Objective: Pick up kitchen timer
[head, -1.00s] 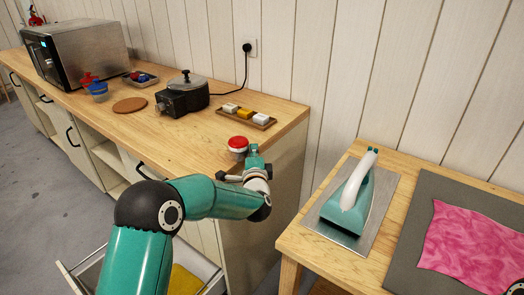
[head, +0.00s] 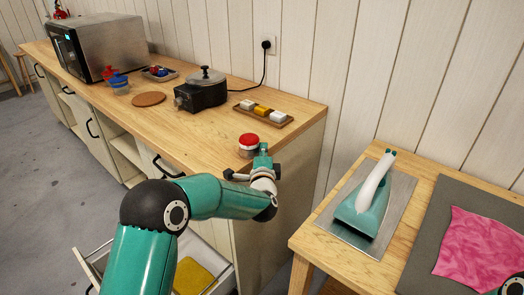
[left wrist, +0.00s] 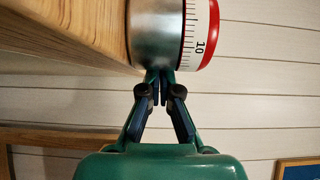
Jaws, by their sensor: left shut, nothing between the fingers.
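The kitchen timer (head: 249,143) has a red top, a white number band and a metal base. It stands upright on the wooden counter near its right front corner. In the left wrist view the timer (left wrist: 168,34) is close, just in front of my left gripper (left wrist: 160,76). My left gripper (head: 262,151) is shut with nothing between its fingers, its fingertips right beside the timer's metal base. I cannot tell whether they touch it. My right gripper is not clearly in view.
On the counter (head: 190,137) stand a tray of small blocks (head: 263,113), a black pot heater (head: 201,92), a round cork mat (head: 149,99) and a microwave (head: 98,46). An open drawer (head: 222,281) is below. An iron (head: 368,205) stands on the right table.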

